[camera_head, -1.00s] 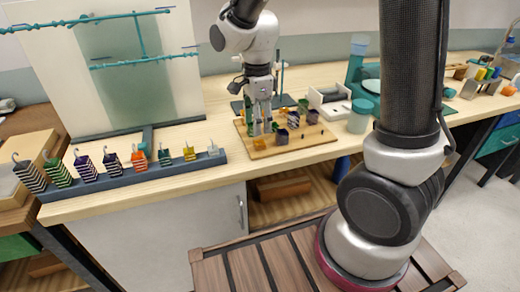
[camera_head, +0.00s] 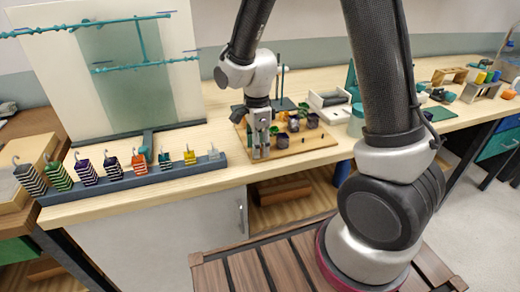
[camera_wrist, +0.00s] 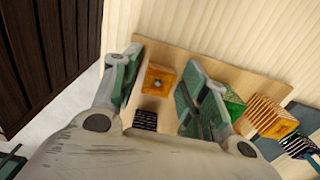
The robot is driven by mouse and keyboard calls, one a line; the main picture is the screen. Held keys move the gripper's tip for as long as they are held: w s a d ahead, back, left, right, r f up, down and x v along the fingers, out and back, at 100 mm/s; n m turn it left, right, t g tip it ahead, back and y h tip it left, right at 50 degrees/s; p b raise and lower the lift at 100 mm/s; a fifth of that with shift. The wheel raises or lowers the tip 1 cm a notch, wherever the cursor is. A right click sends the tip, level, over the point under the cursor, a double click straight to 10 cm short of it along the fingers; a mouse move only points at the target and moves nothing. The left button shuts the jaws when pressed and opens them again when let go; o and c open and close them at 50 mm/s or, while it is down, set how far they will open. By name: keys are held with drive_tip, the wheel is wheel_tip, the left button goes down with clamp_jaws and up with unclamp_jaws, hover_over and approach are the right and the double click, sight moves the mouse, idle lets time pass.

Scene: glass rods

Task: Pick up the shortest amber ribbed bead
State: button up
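An amber bead (camera_wrist: 158,79) is on the wooden board in the wrist view, seen from above with a dark spot in its top. My gripper (camera_wrist: 157,82) is open, with one finger on each side of this bead and gaps visible. In the head view my gripper (camera_head: 261,150) points down at the front left of the board and hides the amber bead. An amber ribbed bead (camera_wrist: 270,118) lies to the right of the fingers in the wrist view. Exact heights cannot be compared from above.
The wooden board (camera_head: 310,153) carries several other beads. A black ribbed bead (camera_wrist: 146,120) and a green bead (camera_wrist: 234,105) are close to the fingers. A long rack (camera_head: 130,181) with several hooked ribbed pieces stands left. The table's front edge is near the board.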

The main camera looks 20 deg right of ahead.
drive_tip(key=c, duration=0.6)
drive_tip(key=shift+o, duration=0.2)
wheel_tip(320, 180, up, 10)
idle(0.4)
